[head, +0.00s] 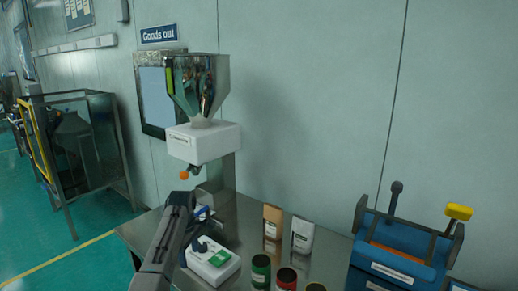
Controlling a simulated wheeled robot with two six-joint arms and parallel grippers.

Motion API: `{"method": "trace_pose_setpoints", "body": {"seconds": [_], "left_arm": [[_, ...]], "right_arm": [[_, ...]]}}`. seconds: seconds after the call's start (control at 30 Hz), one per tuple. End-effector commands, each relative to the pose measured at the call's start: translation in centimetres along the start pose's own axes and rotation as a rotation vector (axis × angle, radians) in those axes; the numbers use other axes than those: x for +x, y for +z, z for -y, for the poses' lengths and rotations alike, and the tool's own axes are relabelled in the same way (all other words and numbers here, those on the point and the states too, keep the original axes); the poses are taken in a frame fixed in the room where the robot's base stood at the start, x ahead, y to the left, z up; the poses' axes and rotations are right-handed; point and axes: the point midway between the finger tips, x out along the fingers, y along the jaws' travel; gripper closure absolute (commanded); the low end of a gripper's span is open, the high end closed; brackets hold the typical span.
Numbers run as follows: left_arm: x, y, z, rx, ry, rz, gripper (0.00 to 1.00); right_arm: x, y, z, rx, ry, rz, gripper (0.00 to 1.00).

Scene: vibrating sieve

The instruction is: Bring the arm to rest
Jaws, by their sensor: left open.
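My left arm reaches in from the bottom left, over the left part of a steel table (318,244). My left gripper (201,231) is open, with its dark fingers at a white box-like device with a green label (213,262). I cannot tell whether the fingers touch this device. No object shows between them. A small blue part is partly hidden behind the arm there. My right gripper is not in view.
A steel hopper (198,84) on a white unit (204,142) with an orange knob stands behind the gripper. Two pouches (272,222) and several cans (261,270) stand mid-table. A blue sieve machine (400,243) is at right. A metal-framed cage (85,150) stands at left.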

Motion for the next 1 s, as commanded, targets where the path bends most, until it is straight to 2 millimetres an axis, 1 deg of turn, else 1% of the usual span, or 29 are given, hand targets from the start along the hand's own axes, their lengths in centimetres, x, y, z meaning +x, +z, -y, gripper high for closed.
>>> {"method": "trace_pose_setpoints", "body": {"seconds": [0.03,0.13,0.27,0.37,0.47,0.57,0.67,0.77,0.8,0.87,0.9,0.97,1.0], "left_arm": [[0.6,0.0,0.4,0.01,0.002,-0.001,0.41],[1.6,-0.1,1.0,0.035,0.008,-0.004,0.41],[3.2,-0.1,2.1,0.072,0.017,-0.009,0.41],[4.7,-0.2,3.4,0.111,0.025,-0.015,0.41],[6.4,-0.2,4.9,0.156,0.034,-0.023,0.41],[8.3,-0.1,6.9,0.214,0.045,-0.034,0.41],[10.7,0.1,9.9,0.292,0.057,-0.049,0.41],[13.1,0.5,13.8,0.392,0.072,-0.073,0.41],[13.8,0.7,15.4,0.434,0.078,-0.084,0.41],[14.8,1.0,18.0,0.497,0.084,-0.1,0.41],[15.3,1.3,19.7,0.539,0.089,-0.111,0.41],[16.0,1.8,22.4,0.604,0.095,-0.128,0.41],[16.3,2.1,24.1,0.649,0.099,-0.14,0.41]], "right_arm": [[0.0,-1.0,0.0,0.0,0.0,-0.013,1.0],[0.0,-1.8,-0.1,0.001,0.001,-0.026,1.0],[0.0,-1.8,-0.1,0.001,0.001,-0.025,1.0],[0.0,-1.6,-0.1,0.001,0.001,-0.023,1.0],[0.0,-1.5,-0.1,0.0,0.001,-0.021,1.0],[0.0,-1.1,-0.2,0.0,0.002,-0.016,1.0],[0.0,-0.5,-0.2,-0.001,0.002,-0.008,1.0],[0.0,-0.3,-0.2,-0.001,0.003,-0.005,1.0],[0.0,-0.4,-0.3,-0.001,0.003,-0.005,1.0],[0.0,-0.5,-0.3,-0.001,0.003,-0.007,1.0],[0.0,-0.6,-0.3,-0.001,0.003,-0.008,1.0],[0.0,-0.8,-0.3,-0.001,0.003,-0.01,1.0],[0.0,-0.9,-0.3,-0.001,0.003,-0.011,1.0]]}}
